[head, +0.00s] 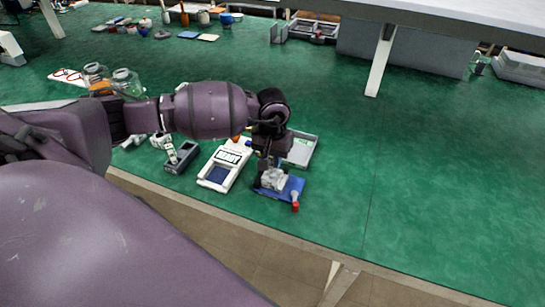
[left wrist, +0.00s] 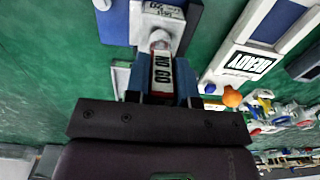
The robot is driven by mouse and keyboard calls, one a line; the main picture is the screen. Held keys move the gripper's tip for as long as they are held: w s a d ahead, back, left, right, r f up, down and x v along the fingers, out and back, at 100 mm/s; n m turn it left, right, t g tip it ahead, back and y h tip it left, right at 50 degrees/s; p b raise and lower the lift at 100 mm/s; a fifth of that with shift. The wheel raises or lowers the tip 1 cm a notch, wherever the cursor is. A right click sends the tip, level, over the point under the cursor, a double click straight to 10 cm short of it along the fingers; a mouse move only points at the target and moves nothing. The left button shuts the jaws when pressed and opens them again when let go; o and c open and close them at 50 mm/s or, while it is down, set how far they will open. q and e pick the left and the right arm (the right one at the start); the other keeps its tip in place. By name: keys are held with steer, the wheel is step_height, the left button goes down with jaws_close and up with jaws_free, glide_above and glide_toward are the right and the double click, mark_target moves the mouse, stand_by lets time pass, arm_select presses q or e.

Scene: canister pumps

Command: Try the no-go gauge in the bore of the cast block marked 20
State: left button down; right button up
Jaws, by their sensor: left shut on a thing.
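My left gripper (head: 269,168) is shut on the no-go gauge, over the cast block (head: 275,180). In the left wrist view the gauge (left wrist: 162,72) shows its white NO GO label with red edging, between the blue fingers (left wrist: 162,88). Its rounded pale end points at the grey block (left wrist: 150,22). The block stands on a blue mat (head: 293,188) and bears a white label too small to read surely. The bore is hidden, so I cannot tell whether the gauge's end is in it. My right gripper is not in view.
A white device marked READY (head: 225,165) stands left of the block, with a dark grey device (head: 182,157) further left. A grey tray (head: 301,150) lies behind. A red-ended piece (head: 295,202) is at the mat's front edge. The green bench is clear to the right.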

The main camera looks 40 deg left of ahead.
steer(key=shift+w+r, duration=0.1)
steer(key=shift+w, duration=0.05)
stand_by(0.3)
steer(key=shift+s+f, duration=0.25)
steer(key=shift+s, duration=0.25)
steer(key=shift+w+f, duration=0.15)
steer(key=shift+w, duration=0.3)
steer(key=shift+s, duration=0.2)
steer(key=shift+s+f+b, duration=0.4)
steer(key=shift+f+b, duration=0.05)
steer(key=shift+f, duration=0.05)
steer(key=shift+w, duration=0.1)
